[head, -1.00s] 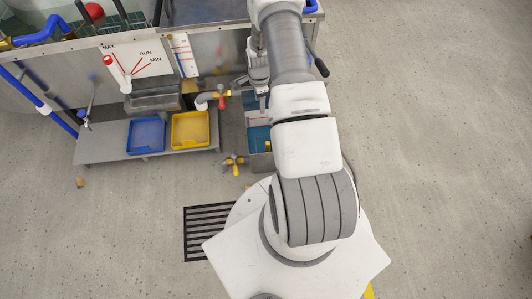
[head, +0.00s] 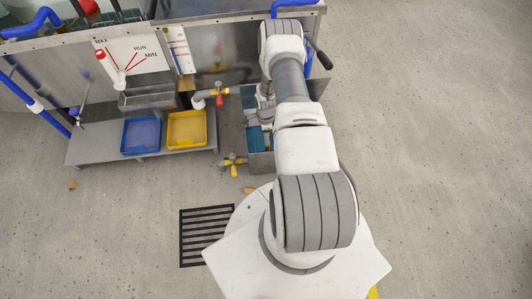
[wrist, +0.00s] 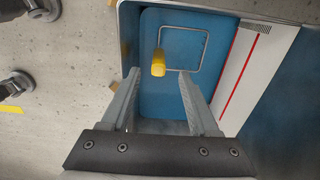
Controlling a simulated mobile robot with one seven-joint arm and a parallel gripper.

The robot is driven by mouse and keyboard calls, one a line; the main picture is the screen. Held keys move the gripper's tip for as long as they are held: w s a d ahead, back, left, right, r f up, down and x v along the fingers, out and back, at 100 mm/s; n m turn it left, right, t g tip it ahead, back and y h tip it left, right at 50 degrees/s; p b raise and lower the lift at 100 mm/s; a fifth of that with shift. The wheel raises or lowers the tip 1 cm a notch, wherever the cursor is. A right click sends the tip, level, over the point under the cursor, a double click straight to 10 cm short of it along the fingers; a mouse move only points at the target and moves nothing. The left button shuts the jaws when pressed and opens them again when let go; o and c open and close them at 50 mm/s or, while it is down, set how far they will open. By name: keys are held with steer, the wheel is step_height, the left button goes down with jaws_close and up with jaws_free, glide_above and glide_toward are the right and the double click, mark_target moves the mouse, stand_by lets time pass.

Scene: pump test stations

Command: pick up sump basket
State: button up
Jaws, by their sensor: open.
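In the wrist view a grey wire loop (wrist: 205,47) with a yellow grip (wrist: 158,62) on its left side shows over the blue inside of a sump tank (wrist: 128,30). I take the loop for the sump basket's handle; the basket body cannot be made out. My gripper (wrist: 159,73) is open and empty, with the yellow grip between its fingertips in the picture. Whether the fingers are level with the grip cannot be told. In the head view my arm hides much of the sump tank (head: 261,164).
A white strip with a red line (wrist: 242,72) runs along the tank's right side. In the head view a blue tray (head: 141,136) and a yellow tray (head: 187,129) sit on a low shelf to the left. A yellow-handled valve (head: 232,162) is close to the tank. A floor grate lies in front.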

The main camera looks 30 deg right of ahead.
steer(key=f+b, duration=0.1)
steer(key=f, duration=0.1)
steer(key=f+b, duration=0.1)
steer(key=f, duration=0.1)
steer(key=f+b, duration=0.1)
steer(key=shift+s+d+f, duration=0.25)
steer(key=shift+d+f, duration=0.05)
steer(key=shift+f, duration=0.1)
jaws_close()
stand_by(1.1)
